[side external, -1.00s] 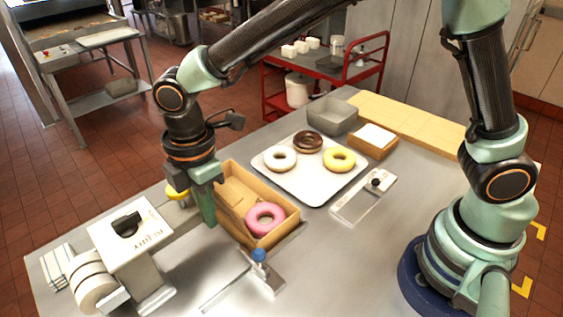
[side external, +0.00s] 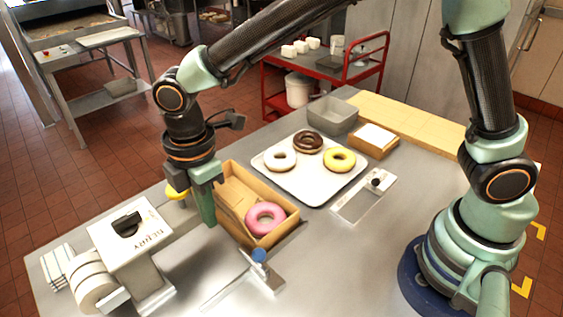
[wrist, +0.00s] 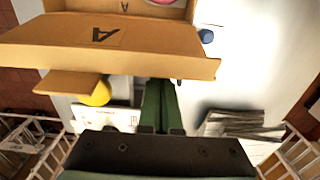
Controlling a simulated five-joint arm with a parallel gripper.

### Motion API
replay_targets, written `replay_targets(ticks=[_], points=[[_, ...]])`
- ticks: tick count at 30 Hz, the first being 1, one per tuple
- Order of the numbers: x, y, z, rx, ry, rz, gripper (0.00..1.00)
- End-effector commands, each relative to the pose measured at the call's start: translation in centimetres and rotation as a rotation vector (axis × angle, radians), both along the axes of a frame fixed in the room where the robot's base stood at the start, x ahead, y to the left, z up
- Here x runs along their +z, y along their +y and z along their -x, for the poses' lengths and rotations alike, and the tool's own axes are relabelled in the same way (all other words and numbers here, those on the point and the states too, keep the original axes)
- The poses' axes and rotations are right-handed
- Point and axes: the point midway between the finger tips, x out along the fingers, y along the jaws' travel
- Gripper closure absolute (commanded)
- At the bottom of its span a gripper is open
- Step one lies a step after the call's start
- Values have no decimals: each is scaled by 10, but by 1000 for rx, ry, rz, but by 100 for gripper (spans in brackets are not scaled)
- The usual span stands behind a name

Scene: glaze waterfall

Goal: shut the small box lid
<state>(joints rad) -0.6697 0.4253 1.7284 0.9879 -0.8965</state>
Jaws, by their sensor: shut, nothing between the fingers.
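A small brown cardboard box (side external: 275,240) stands on the steel table with a pink ring doughnut (side external: 265,217) inside. Its lid (wrist: 180,48) is open, and in the wrist view it is a wide cardboard panel with a dark printed letter. My gripper (side external: 209,222) is shut and empty, pointing down just outside the left side of the box. In the wrist view its green fingers (wrist: 158,92) are at the lid's lower edge; I cannot tell if they touch it. My gripper partly hides the lid in the side view.
A printed machine with a black knob (side external: 127,224) stands close left of my gripper. A blue-knobbed metal fixture (side external: 259,256) stands in front of the box. A white tray (side external: 312,190) with several doughnuts lies behind right.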

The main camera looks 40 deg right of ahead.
Motion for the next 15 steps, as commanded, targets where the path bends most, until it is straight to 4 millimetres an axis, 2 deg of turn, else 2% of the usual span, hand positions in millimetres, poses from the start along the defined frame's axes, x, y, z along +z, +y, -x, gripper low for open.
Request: replay_targets(ticks=[15], points=[[0, -6, 0, -2, 0, 0, 100]])
